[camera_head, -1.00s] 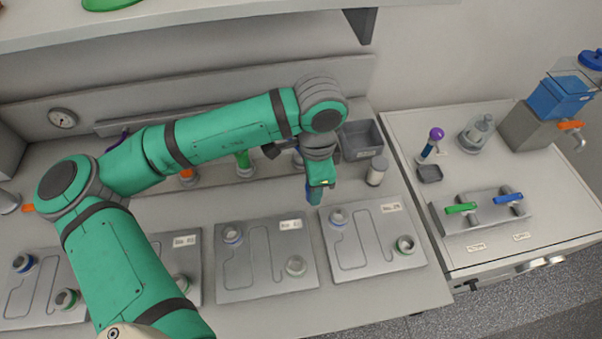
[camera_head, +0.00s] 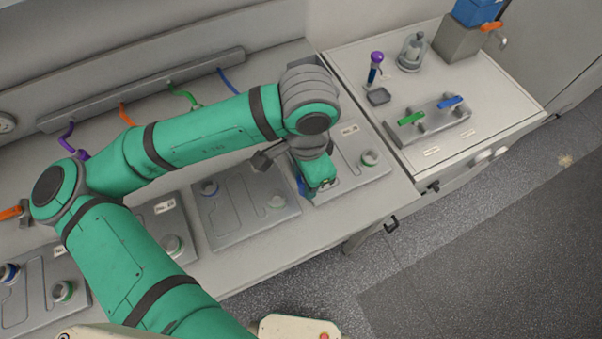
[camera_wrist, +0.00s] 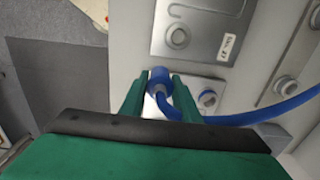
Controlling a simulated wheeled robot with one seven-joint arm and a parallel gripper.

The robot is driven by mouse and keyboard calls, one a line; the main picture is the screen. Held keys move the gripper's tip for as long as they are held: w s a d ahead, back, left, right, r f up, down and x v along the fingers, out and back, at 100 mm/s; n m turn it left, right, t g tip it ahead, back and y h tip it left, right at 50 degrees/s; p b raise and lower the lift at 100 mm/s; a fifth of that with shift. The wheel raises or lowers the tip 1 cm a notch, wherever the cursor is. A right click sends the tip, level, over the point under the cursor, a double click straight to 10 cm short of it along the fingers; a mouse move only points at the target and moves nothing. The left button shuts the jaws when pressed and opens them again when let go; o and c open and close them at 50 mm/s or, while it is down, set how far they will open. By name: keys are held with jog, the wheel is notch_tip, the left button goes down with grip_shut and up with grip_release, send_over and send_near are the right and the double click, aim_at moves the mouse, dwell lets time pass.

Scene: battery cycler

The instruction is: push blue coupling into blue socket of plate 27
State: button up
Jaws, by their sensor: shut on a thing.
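My gripper (camera_head: 312,192) is low over the left side of the right-hand plate (camera_head: 370,177). Its green fingers are shut on a blue coupling (camera_wrist: 160,80), with a blue hose (camera_wrist: 262,116) curving off to the right in the wrist view. A bit of blue beside the gripper shows in the head view. A blue-ringed socket (camera_wrist: 207,99) lies right of the coupling in the wrist view, apart from it. That socket is hidden by my arm in the head view. I cannot read the plate's number with certainty. Whether the coupling touches the plate is unclear.
The neighbouring plate (camera_head: 232,226) has sockets and a label (camera_wrist: 228,47). A green-ringed socket (camera_head: 370,157) sits on the right-hand plate. A cabinet to the right carries green (camera_head: 411,118) and blue (camera_head: 450,102) handles. The table's front edge is close to the gripper.

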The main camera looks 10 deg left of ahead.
jog(key=shift+o, duration=1.2)
grip_shut()
jog(key=shift+w+r, duration=0.15)
jog(key=shift+r, duration=0.7)
jog(key=shift+d+r, duration=0.1)
jog(key=shift+r, duration=1.6)
